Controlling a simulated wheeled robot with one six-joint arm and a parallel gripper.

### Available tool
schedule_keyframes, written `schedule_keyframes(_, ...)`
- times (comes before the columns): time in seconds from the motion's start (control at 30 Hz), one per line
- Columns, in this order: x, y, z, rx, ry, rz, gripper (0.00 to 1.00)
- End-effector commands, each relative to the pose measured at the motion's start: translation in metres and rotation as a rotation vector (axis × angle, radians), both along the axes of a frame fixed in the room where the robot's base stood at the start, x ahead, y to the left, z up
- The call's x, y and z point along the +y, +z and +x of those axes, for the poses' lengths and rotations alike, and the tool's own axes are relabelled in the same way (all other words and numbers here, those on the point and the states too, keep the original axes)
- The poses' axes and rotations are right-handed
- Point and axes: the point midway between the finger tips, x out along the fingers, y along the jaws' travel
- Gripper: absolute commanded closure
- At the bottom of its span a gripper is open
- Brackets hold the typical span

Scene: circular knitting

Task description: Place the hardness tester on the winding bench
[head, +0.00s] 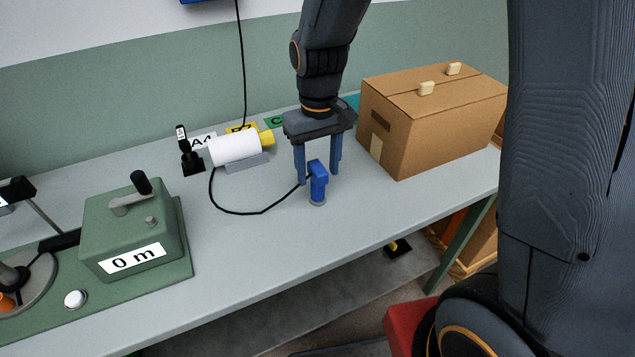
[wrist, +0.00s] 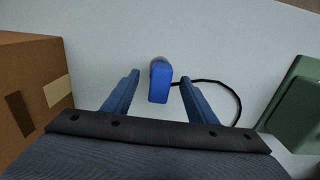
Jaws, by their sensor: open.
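A blue device (head: 318,181) with a round grey foot stands upright on the grey winding bench (head: 235,235); I take it for the hardness tester. A black cable runs from it. My gripper (head: 318,178) points down at it with its two blue fingers apart. In the wrist view the blue device (wrist: 160,84) shows between the open fingers (wrist: 160,74), with clear space on both sides. No finger visibly touches it. How far it reaches in between the fingers is hard to tell.
A cardboard box (head: 425,120) stands close right of my gripper. A white cylinder with a yellow end (head: 235,149) and a small black stand (head: 192,160) are at the back left. A green crank unit marked 0 m (head: 133,235) is at left. The bench front is clear.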

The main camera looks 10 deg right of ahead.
Motion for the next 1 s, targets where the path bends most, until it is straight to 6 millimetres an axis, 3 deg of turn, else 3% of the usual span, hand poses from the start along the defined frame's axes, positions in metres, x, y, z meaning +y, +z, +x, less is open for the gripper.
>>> schedule_keyframes(0.2,0.0,0.036,0.001,-0.005,0.0,0.001,0.48)
schedule_keyframes(0.43,-0.002,0.055,-0.001,-0.003,-0.004,0.001,0.48)
schedule_keyframes(0.57,-0.029,0.048,-0.019,-0.019,-0.065,0.003,0.48)
schedule_keyframes(0.8,-0.088,0.023,-0.074,-0.078,-0.228,0.011,0.48)
schedule_keyframes(1.0,-0.102,0.014,-0.094,-0.102,-0.281,0.013,0.48)
